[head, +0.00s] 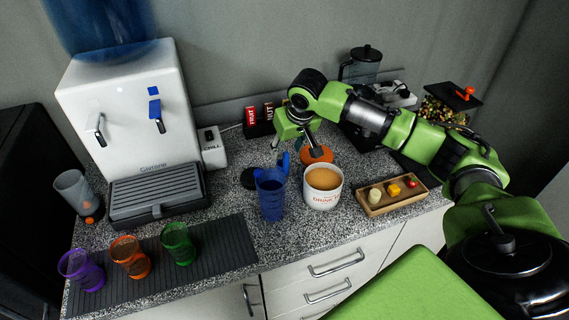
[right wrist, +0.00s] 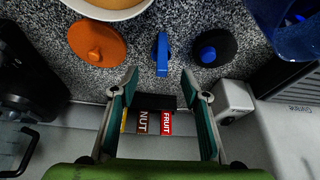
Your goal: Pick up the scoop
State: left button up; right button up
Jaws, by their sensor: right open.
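The scoop seems to be the small blue piece (right wrist: 162,54) on the speckled counter in the right wrist view. Its blue end also shows in the head view (head: 285,161), behind the blue cup; the rest is hidden there. My right gripper (right wrist: 161,82) is open and empty, and in the wrist view the blue piece lies just beyond the gap between its fingertips, apart from them. In the head view the gripper (head: 299,132) hangs over the back of the counter. My left gripper is not in view.
A blue cup (head: 271,194) and a white tub of tan powder (head: 323,187) stand in front. An orange lid (right wrist: 97,43) and a black lid (right wrist: 212,48) flank the blue piece. Fruit and nut boxes (right wrist: 148,122) stand behind. A wooden tray (head: 375,205) lies right.

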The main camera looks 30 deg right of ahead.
aim_at(284, 160)
jog(key=shift+x, duration=1.2)
jog(key=shift+w+f, duration=0.2)
jog(key=shift+f, duration=0.05)
jog(key=p+x, duration=0.1)
jog(key=x, duration=0.3)
jog(key=shift+s+a+f+p, duration=0.1)
jog(key=shift+s+f+p, duration=0.1)
jog(key=shift+s+p, duration=0.2)
jog(key=shift+w+f, duration=0.25)
jog(key=shift+f, duration=0.2)
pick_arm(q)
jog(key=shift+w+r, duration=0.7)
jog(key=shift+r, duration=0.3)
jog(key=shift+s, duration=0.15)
pick_arm(e)
jog(key=shift+r, duration=0.1)
jog(key=c, duration=0.8)
